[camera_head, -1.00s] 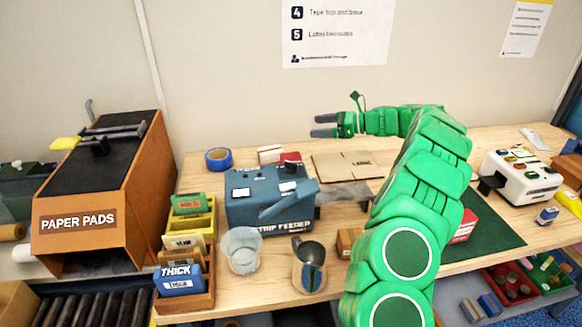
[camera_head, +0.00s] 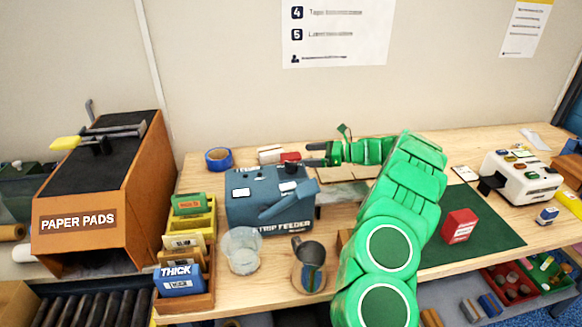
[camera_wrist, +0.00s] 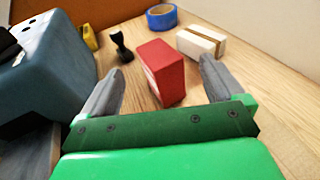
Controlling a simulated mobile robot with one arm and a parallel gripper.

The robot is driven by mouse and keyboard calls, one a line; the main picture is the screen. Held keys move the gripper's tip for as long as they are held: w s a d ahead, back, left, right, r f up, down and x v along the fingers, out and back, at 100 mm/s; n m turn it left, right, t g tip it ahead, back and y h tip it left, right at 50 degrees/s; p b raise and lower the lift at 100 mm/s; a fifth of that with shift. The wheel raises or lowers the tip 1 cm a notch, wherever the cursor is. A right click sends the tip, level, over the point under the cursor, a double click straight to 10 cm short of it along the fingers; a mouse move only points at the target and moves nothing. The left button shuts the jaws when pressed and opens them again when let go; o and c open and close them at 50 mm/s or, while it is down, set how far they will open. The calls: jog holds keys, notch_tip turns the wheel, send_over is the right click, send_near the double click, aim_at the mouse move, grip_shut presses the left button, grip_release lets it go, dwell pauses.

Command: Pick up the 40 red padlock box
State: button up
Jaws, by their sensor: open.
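A red box (camera_wrist: 162,72) stands on the table ahead of my gripper (camera_wrist: 161,66) in the wrist view, framed between the two spread fingers. A pale label edge shows on its left side, too oblique to read. In the head view, a red thing (camera_head: 290,157) behind the blue strip feeder appears to be this box, just left of my gripper (camera_head: 312,154). My gripper is open and empty. A second red box (camera_head: 460,226) with a white label stands on the green mat; its print is too small to read.
The strip feeder (camera_head: 270,198) stands close to my gripper. A white box with a brown band (camera_wrist: 201,44), blue tape (camera_wrist: 162,17) and a dark stamp-like object (camera_wrist: 121,46) are near the red box. Bare wood lies to the right in the wrist view.

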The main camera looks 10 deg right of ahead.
aim_at(296, 156)
jog(key=x, duration=0.5)
jog(key=shift+f, duration=0.1)
jog(key=shift+c, duration=0.2)
jog(key=c, duration=1.6)
